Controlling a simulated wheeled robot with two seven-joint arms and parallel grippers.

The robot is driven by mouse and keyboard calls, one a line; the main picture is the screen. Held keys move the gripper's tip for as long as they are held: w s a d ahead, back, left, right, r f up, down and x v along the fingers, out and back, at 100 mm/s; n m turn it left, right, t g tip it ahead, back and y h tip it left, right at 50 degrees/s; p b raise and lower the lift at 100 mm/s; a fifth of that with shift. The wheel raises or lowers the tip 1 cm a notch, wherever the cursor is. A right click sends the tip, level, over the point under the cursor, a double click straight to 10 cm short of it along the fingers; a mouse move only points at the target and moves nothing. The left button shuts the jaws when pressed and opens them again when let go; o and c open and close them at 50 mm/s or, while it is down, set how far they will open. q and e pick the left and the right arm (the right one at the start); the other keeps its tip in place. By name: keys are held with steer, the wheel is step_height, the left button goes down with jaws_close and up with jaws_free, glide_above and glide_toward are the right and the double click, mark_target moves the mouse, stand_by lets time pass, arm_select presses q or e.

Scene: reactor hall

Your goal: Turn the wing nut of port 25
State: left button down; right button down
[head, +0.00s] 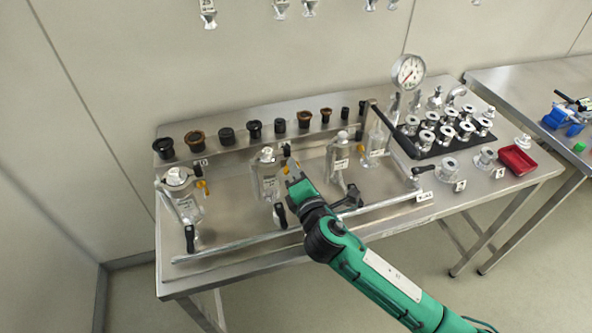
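Several clear vessels with metal tops stand in a row on the steel bench, with small yellow pieces beside them. My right gripper (291,172) reaches in on the green arm and is close to the yellow piece (285,169) beside the second vessel (267,178) from the left. Whether it touches that piece, and whether its fingers are open or shut, I cannot tell. Another yellow piece (202,185) is beside the leftmost vessel (182,194). The labels are too small to read surely, so I cannot tell which port is 25. My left gripper is not in view.
A raised steel shelf (238,139) behind the vessels carries several dark and brown fittings. A pressure gauge (408,72), a black tray (447,146) of metal fittings and a red tray (517,160) are at the right. A steel rail (310,226) runs along the bench front.

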steer(key=shift+m, duration=0.3)
steer(key=m, duration=1.2)
steer(key=f+m, duration=0.1)
steer(key=m, duration=0.5)
steer(key=shift+a, duration=0.15)
stand_by(0.4)
steer(key=c, duration=1.4)
jaws_free()
steer(key=shift+c, duration=0.2)
